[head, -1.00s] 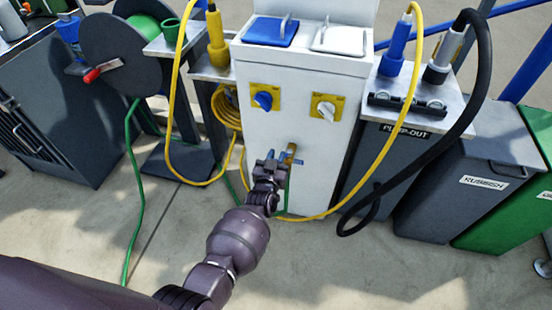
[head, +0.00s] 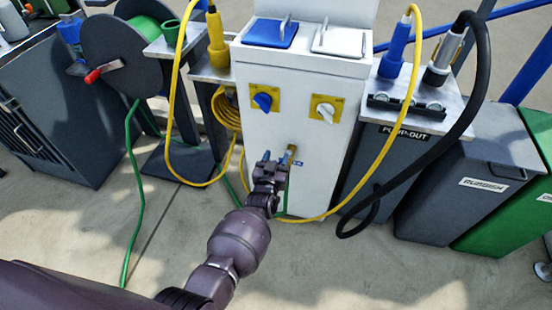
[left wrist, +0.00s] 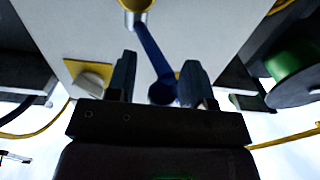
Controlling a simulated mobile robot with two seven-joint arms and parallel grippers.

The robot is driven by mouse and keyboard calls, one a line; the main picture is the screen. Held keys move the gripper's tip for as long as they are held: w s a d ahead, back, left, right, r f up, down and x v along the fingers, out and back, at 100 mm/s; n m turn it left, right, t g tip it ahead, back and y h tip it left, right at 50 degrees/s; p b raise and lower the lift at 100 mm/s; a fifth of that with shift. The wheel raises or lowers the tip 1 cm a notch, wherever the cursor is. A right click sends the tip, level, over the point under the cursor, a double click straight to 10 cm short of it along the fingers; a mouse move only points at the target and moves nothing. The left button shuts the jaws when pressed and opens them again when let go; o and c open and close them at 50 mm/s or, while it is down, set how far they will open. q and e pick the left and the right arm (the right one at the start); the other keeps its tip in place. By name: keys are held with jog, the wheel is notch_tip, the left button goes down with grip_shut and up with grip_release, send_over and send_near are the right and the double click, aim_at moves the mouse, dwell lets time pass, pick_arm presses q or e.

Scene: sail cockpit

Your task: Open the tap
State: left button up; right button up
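The brass tap (head: 292,149) sticks out low on the front of the white service pedestal (head: 310,110). In the left wrist view its brass body (left wrist: 135,6) is at the top edge, with a long blue lever (left wrist: 151,50) running down from it. My left gripper (head: 276,158) is in front of the tap and hides part of it. In the left wrist view my left gripper (left wrist: 160,65) has its fingers spread, with the lever between them in the picture. A gap shows on both sides of the lever. My right gripper is not in view.
Above the tap are a blue rotary switch (head: 263,102) and a white one (head: 325,112). A yellow cable (head: 398,125) loops past the pedestal's foot. A black hose (head: 482,75) hangs at the right. A green hose reel (head: 140,45) stands at the left.

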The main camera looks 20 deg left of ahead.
pick_arm(q)
jog(key=shift+s, duration=0.5)
jog(key=s+d+p, duration=0.1)
jog(key=s+p, duration=0.1)
jog(key=s, duration=0.7)
jog(key=shift+s+d+p, duration=0.25)
jog(key=shift+s+p, duration=0.1)
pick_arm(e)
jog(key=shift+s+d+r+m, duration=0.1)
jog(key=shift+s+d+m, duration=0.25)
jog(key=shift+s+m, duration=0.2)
